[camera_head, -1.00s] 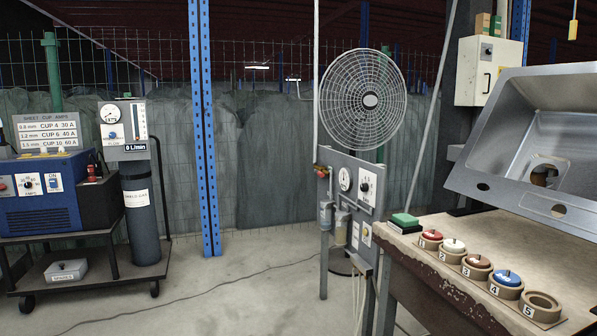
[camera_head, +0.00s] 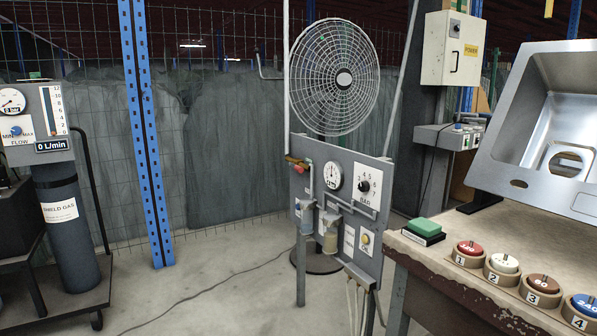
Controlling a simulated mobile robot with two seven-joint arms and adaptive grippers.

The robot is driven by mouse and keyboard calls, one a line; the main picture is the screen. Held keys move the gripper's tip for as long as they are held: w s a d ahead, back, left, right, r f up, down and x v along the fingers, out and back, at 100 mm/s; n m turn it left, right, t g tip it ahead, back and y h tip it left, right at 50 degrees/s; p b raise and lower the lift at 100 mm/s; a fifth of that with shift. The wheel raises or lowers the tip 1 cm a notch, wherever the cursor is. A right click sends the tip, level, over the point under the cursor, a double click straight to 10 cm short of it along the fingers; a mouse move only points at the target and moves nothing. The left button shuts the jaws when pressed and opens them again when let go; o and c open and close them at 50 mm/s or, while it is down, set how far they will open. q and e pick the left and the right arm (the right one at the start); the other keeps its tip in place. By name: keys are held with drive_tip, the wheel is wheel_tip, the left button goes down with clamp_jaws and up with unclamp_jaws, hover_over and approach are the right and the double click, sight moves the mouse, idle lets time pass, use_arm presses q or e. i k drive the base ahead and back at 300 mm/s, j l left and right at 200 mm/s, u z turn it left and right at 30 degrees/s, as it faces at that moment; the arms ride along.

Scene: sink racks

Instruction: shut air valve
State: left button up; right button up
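The air panel (camera_head: 345,208) stands on legs near the middle of the head view, in front of the fan. A brass-coloured valve lever (camera_head: 296,160) sits at its upper left on the pipe, with a red part (camera_head: 302,167) beside it. The lever looks roughly crosswise to the upright pipe, but it is too small to be sure. A round gauge (camera_head: 333,176) and a BAR dial (camera_head: 364,187) are on the panel, with two small bowls (camera_head: 329,230) below. Neither of my grippers is in view.
A workbench (camera_head: 455,262) with numbered pucks (camera_head: 470,253), a green pad (camera_head: 424,227) and a steel sink (camera_head: 535,135) fills the right. A gas cylinder (camera_head: 70,235) on a cart stands left. A blue post (camera_head: 147,130) is behind.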

sight(297, 168)
drive_tip(key=i+j+z, duration=0.15)
drive_tip(key=z, duration=0.25)
drive_tip(key=i+j+z, duration=0.1)
drive_tip(key=j+z, duration=0.25)
drive_tip(key=i+j+z, duration=0.1)
drive_tip(key=z, duration=0.3)
drive_tip(key=j+z, duration=0.4)
drive_tip(key=i+l, duration=0.05)
